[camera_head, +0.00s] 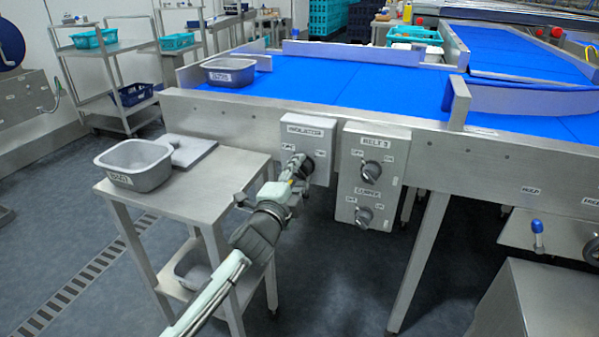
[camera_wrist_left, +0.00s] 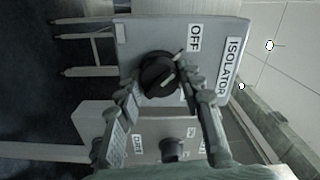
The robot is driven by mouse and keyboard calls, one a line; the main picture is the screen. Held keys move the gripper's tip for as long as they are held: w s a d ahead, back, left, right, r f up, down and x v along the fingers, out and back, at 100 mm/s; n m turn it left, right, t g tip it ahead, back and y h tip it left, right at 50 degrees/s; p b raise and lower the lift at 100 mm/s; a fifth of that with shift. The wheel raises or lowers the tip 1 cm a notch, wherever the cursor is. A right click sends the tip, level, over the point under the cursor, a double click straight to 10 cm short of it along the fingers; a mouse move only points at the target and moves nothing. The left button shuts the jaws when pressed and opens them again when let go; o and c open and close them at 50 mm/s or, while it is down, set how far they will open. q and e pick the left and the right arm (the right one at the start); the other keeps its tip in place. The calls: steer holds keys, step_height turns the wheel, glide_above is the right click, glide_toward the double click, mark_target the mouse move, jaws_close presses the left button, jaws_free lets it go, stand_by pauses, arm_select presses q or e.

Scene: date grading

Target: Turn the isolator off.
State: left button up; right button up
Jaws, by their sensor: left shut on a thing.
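The isolator is a grey box labelled ISOLATOR (camera_head: 318,140) on the side of the blue-belted conveyor, with a black rotary knob (camera_wrist_left: 160,74) on its face. My left gripper (camera_head: 300,167) is at this knob, its fingers on either side of it and shut on it. The box also shows in the left wrist view (camera_wrist_left: 138,38), with an OFF label (camera_wrist_left: 194,37) beside the knob. The knob carries a short white mark. A finger partly covers the other label, and I cannot tell for sure which setting the mark points to. My right gripper is not in view.
Right of the isolator hangs a second grey box (camera_head: 349,185) with two more black knobs, the upper marked BELT 3. A steel side table (camera_head: 205,195) with a grey tub (camera_head: 135,165) stands on the left. A conveyor leg (camera_head: 420,260) stands to the right.

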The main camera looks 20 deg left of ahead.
arm_select(q)
steer(key=o, duration=1.2)
steer(key=shift+c, duration=0.2)
steer(key=shift+s, duration=0.15)
steer(key=s, duration=1.1)
steer(key=shift+s+a, duration=0.2)
steer(key=shift+s, duration=0.15)
